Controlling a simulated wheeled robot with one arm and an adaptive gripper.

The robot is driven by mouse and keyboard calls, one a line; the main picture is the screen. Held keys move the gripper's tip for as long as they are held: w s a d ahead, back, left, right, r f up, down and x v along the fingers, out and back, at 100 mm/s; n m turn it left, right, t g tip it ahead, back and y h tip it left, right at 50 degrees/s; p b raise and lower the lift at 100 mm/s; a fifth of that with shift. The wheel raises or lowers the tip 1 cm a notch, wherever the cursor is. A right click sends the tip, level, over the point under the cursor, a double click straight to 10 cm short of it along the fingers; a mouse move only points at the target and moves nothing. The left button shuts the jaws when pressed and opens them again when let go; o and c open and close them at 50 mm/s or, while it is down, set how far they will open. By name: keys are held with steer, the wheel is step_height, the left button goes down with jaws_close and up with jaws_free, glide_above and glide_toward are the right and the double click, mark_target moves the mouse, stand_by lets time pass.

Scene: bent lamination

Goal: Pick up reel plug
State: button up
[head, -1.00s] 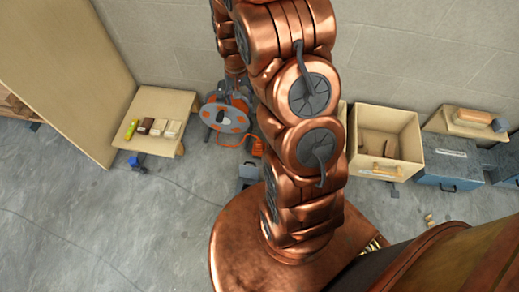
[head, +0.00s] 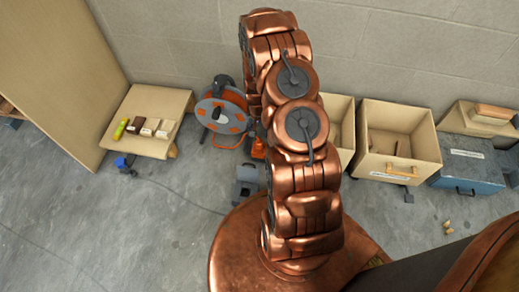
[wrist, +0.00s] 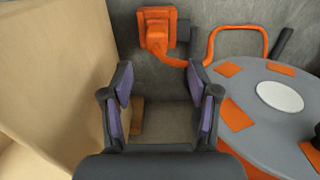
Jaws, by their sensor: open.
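The cable reel (head: 222,116), a grey disc with orange patches on an orange frame, stands on the floor by the wall. An orange piece that looks like the reel plug (head: 258,148) shows partly beside my arm. In the wrist view the orange plug (wrist: 157,30) is at the top, beyond my fingertips, with an orange lead or tube running right from it. The reel (wrist: 280,97) fills the right side there. My gripper (wrist: 160,85) is open, its purple-padded fingers apart with nothing held between them. My gripper is hidden behind my arm in the head view.
A low wooden table (head: 150,105) with small blocks stands left of the reel. Open wooden bins (head: 425,150) and a blue toolbox (head: 467,172) are at right. A grey box (head: 246,180) stands near my base. A tan panel (wrist: 55,85) is close left of my gripper.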

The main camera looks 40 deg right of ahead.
mark_target(259, 141)
steer(key=shift+d+f, duration=0.15)
steer(key=shift+f, duration=0.65)
steer(key=shift+s+f+b, duration=0.2)
steer(key=shift+f+b, duration=1.45)
steer(key=shift+f, duration=1.95)
steer(key=shift+c, duration=0.3)
jaws_close()
steer(key=shift+r, duration=0.1)
